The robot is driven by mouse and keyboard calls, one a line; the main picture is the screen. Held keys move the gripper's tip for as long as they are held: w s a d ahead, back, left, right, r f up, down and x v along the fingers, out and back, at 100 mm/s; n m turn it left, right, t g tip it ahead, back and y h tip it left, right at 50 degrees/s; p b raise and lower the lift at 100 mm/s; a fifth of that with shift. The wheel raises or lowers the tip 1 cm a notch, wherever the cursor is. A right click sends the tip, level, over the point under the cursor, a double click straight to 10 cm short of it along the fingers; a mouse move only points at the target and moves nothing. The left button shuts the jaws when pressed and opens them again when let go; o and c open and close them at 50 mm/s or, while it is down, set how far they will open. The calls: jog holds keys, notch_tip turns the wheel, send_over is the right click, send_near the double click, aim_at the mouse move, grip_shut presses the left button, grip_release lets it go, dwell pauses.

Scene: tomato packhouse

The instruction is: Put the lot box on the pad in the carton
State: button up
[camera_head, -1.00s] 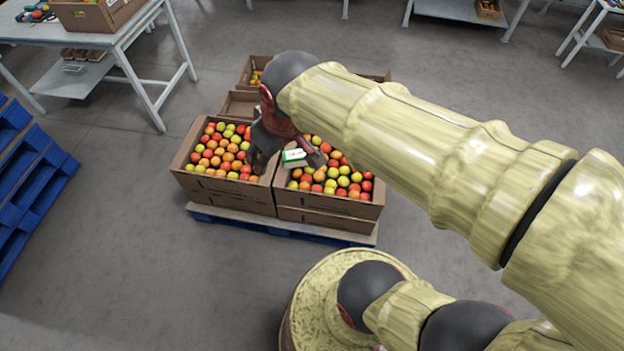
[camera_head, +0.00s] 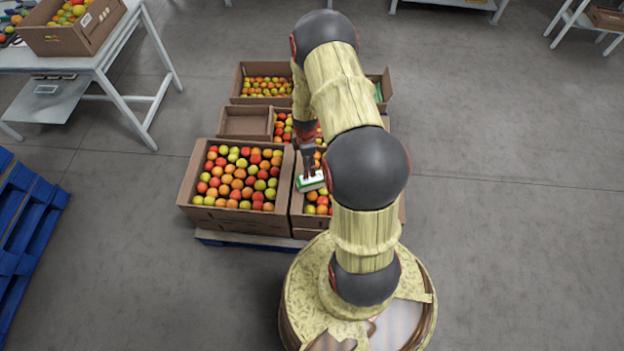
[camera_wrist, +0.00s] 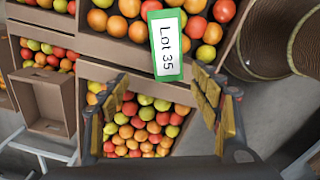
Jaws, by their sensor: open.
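The lot box (camera_head: 310,181) is a small green and white box over the left part of the front right crate of tomatoes. In the wrist view the lot box (camera_wrist: 166,45) shows its white label "Lot 35" upward, above the tomatoes. My gripper (camera_wrist: 163,84) has its two padded fingers spread wide, with nothing between them. The box lies just beyond the fingertips in that view. In the head view my gripper (camera_head: 309,168) is close to the box and partly hidden by my arm. A carton (camera_head: 387,83) at the back right shows something green inside; my arm hides most of it, and no pad can be made out.
A full tomato crate (camera_head: 187,187) stands front left on the blue pallet (camera_head: 240,240). An empty carton (camera_head: 246,123) and a tomato carton (camera_head: 237,84) stand behind. A table (camera_head: 60,60) with a tomato box is at left. Floor at right is clear.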

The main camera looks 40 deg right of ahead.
send_over(311, 179)
jog(key=shift+n, duration=0.3)
notch_tip(311, 179, down, 5)
jog(key=shift+d+f, duration=0.1)
jog(key=shift+f, duration=0.1)
jog(key=shift+w+d+f+b, duration=0.15)
jog(key=shift+f+b, duration=0.55)
jog(key=shift+f, duration=0.85)
jog(key=shift+d+f+b, duration=0.25)
jog(key=shift+f+b, duration=0.4)
jog(key=shift+f, duration=0.85)
jog(key=shift+c, duration=0.2)
jog(key=c, duration=1.5)
jog(key=shift+r, duration=0.1)
